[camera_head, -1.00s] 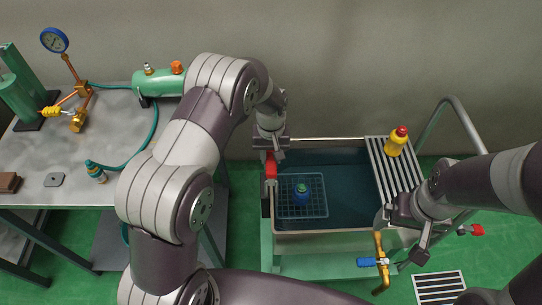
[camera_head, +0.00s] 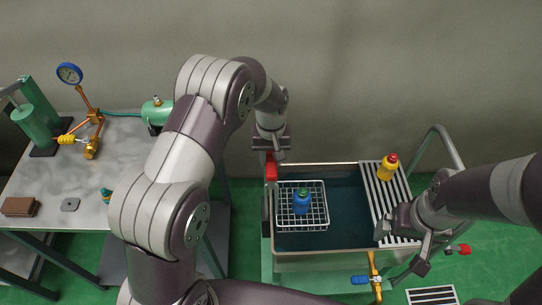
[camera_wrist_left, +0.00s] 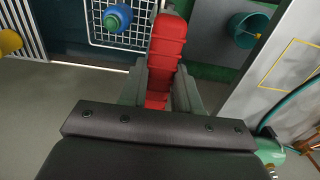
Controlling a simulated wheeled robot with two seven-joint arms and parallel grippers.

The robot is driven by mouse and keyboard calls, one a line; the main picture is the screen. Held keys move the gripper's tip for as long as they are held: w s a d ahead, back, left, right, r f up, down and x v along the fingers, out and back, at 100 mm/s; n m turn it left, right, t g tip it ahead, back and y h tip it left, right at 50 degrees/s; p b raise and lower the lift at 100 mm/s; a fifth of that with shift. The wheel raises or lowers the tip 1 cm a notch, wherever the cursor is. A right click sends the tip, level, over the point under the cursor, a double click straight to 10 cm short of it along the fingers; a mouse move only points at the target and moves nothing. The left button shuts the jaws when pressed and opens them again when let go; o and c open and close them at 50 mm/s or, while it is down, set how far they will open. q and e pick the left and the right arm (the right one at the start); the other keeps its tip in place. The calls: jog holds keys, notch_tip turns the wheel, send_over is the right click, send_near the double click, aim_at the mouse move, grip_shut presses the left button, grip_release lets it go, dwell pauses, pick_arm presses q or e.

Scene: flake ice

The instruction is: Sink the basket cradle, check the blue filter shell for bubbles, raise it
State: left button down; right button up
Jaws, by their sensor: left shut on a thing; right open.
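The blue filter shell (camera_head: 302,203) with a green top stands upright in the white wire basket cradle (camera_head: 318,184) at the left of the water tank (camera_head: 330,252). The basket looks white and clear, at or above the water. Shell (camera_wrist_left: 118,18) and basket (camera_wrist_left: 141,36) also show in the left wrist view. My left gripper (camera_head: 271,155) is shut on the red handle (camera_head: 271,168) at the tank's left edge; the handle (camera_wrist_left: 167,50) fills the jaws in the wrist view. My right gripper (camera_head: 405,245) is open and empty near the tank's front right.
A slatted rack (camera_head: 388,208) covers the tank's right end, with a yellow bottle (camera_head: 388,167) on it. A brass valve with a blue handle (camera_head: 361,280) sits in front. The metal bench (camera_head: 105,165) at left holds a gauge (camera_head: 69,73) and a green cylinder (camera_head: 157,112).

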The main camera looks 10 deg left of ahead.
pick_arm(q)
jog(key=c, duration=1)
grip_release()
jog(key=shift+w+r, duration=0.4)
jog(key=shift+r, duration=0.1)
jog(key=shift+c, duration=0.2)
jog(key=shift+o, duration=1.2)
jog(key=shift+s, duration=0.15)
jog(key=shift+s+f, duration=0.1)
jog(key=shift+s, duration=0.05)
jog(key=shift+r, duration=0.3)
notch_tip(320, 180, up, 6)
jog(key=shift+r+b, duration=0.25)
jog(key=shift+b, duration=0.3)
notch_tip(320, 180, up, 6)
jog(key=p, duration=0.3)
jog(key=shift+s+f, duration=0.1)
jog(key=shift+f, duration=0.1)
